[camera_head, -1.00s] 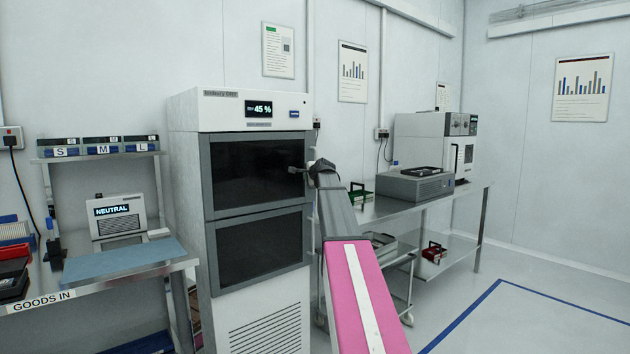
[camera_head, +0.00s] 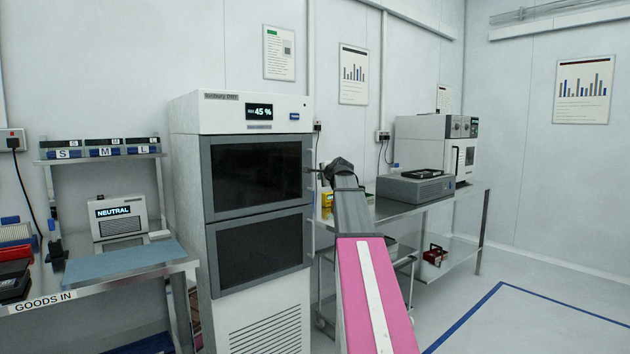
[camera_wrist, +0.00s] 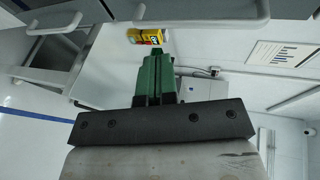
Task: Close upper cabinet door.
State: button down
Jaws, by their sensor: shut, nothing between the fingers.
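The cabinet's upper door (camera_head: 255,172) has a dark window in a grey frame. It looks flush with the cabinet front in the head view. My gripper (camera_head: 314,170) is at the door's right edge, beside the handle side; whether it touches is too small to tell. In the wrist view my gripper's green fingers (camera_wrist: 153,70) are together, with nothing between them. Two pale bar handles show at the top of that view, one at the right (camera_wrist: 210,20) and one at the left (camera_wrist: 55,27).
The lower door (camera_head: 260,252) looks shut. A steel bench (camera_head: 400,207) with a grey box (camera_head: 415,187) stands right of the cabinet. A yellow object (camera_head: 326,203) is close behind my arm. The GOODS IN bench (camera_head: 120,285) is at the left. Floor at the right is clear.

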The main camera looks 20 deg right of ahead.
jog(key=s, duration=0.2)
jog(key=s+d+r, duration=0.1)
jog(key=shift+d, duration=0.1)
dwell(0.3)
